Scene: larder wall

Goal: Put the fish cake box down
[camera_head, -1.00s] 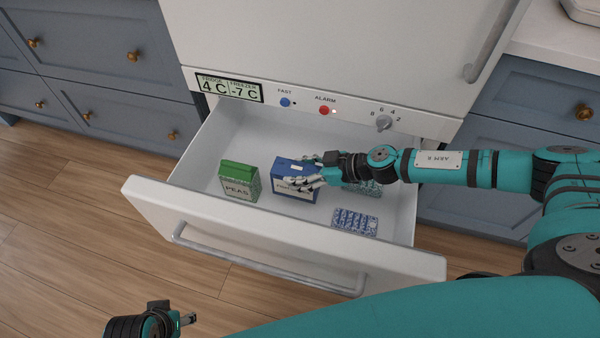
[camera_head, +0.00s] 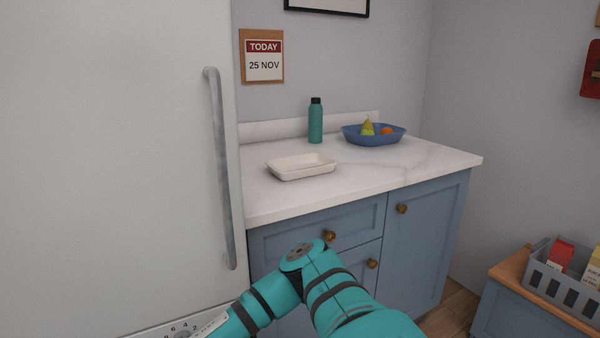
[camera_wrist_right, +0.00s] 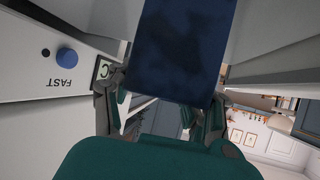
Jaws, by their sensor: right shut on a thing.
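The fish cake box (camera_wrist_right: 180,50), plain dark blue on the face I see, fills the upper middle of the right wrist view. My right gripper (camera_wrist_right: 163,102) is shut on it, with a finger at each side. The label is not visible in this view. In the head view only my right arm shows, at the bottom; its gripper and the box are out of that picture. My left gripper is in neither view.
A white tray (camera_head: 301,175) stands on the marble counter (camera_head: 430,165), with a teal bottle (camera_head: 315,122) and a blue fruit bowl (camera_head: 373,141) behind. The fridge door (camera_head: 110,150) is at left. A grey crate (camera_head: 560,283) sits lower right. The counter's front right is clear.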

